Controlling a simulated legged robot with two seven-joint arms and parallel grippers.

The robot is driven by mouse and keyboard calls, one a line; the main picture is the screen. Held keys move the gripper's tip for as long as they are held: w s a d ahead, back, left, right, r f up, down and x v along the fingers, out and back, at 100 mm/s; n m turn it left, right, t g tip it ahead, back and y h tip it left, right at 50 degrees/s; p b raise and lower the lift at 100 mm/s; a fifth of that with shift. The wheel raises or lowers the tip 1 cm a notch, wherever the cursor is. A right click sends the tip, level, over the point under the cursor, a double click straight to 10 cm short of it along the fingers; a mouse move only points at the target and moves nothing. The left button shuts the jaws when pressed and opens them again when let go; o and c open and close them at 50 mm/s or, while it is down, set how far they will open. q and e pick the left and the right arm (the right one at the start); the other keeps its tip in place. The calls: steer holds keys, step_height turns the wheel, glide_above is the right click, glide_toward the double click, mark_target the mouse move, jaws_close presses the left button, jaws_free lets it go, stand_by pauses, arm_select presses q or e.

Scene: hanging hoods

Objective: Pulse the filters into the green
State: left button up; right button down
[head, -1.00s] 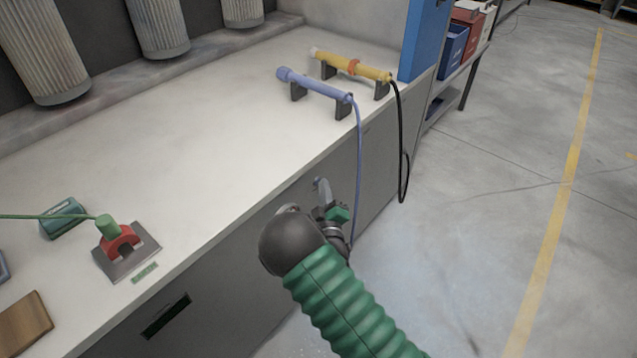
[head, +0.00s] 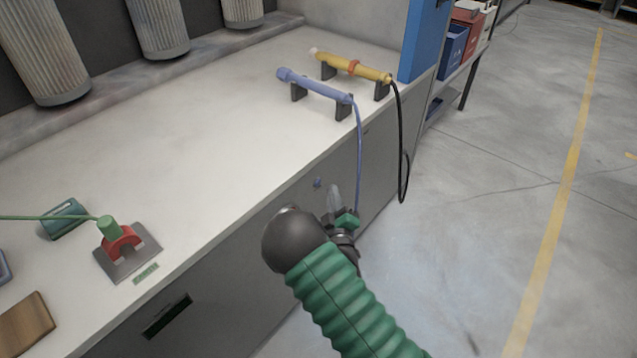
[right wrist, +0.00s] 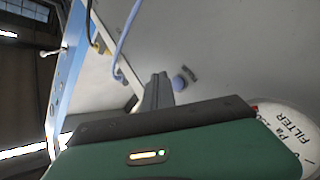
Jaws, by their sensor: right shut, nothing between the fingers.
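A small blue button (head: 317,183) sits on the grey front panel of the bench. It also shows in the right wrist view (right wrist: 183,82), beside a small dark label. My right gripper (head: 334,190) is shut and empty, just right of the button in the head view and apart from it. Its shut fingers also show in the right wrist view (right wrist: 157,88). A round white gauge (right wrist: 292,132) marked FILTER and Pa is partly cut off there; its needle and green zone cannot be made out. My left gripper is out of view.
A blue torch-like tool (head: 315,86) and a yellow one (head: 350,66) rest on stands; their cables hang over the front edge near my right arm. A red clamp (head: 122,243) with a green plug sits at left. The bench middle is clear.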

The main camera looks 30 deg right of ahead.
steer(key=s, duration=0.1)
steer(key=s+d, duration=0.1)
steer(key=s, duration=0.1)
steer(key=shift+s+d, duration=0.15)
stand_by(0.7)
steer(key=s+a+f+m+g+y, duration=0.4)
steer(key=a+f+m+g, duration=0.15)
steer(key=a+g, duration=0.2)
steer(key=s+a+r+g+y, duration=0.2)
steer(key=s+a+g, duration=0.15)
steer(key=s, duration=0.45)
steer(key=s+a+r+g+y, duration=0.1)
steer(key=s+a+r+g, duration=0.15)
steer(key=s+a, duration=0.45)
step_height(320, 180, up, 24)
steer(key=s+d+g+p, duration=0.1)
steer(key=s+p, duration=0.1)
steer(key=p, duration=2.3)
steer(key=shift+s+d, duration=0.25)
steer(key=shift+s, duration=0.05)
